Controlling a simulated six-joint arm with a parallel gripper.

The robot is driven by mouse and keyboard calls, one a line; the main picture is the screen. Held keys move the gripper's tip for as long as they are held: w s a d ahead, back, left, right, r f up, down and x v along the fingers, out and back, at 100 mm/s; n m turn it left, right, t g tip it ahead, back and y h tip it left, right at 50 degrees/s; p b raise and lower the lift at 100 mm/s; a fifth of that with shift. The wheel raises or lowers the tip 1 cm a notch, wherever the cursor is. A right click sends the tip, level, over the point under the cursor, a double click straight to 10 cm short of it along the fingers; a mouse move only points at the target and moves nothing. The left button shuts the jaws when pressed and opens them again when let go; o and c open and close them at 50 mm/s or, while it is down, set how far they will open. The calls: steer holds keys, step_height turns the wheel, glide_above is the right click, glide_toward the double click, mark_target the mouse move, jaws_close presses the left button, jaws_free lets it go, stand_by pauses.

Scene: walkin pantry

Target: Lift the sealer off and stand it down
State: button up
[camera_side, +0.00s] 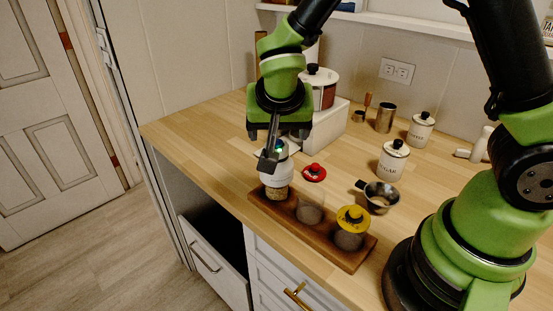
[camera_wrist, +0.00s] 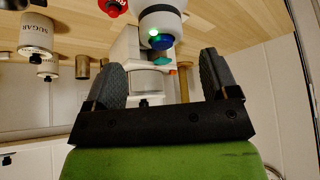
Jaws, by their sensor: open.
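The sealer (camera_side: 277,172), a white rounded body with a small green light, sits upright on the left jar (camera_side: 276,194), which has tan contents. In the wrist view the sealer (camera_wrist: 163,20) shows its green light and a blue part, cut off by the top edge. My gripper (camera_side: 273,150) is open at the sealer's upper part in the side view. In the wrist view my gripper (camera_wrist: 160,68) has its two dark fingers spread, with the sealer between their lines just past the tips. I cannot tell whether a finger touches it.
A wooden tray (camera_side: 268,208) holds the left jar, a middle glass jar (camera_side: 309,211) and a yellow-lidded jar (camera_side: 350,226). Clear counter (camera_side: 200,145) lies to the left.

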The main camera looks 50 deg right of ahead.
mark_target(276, 143)
steer(key=x, duration=0.5)
steer(key=shift+a+f, duration=0.25)
steer(key=shift+f, duration=0.25)
steer(key=c, duration=1.2)
steer(key=shift+r, duration=0.1)
step_height(276, 143, up, 13)
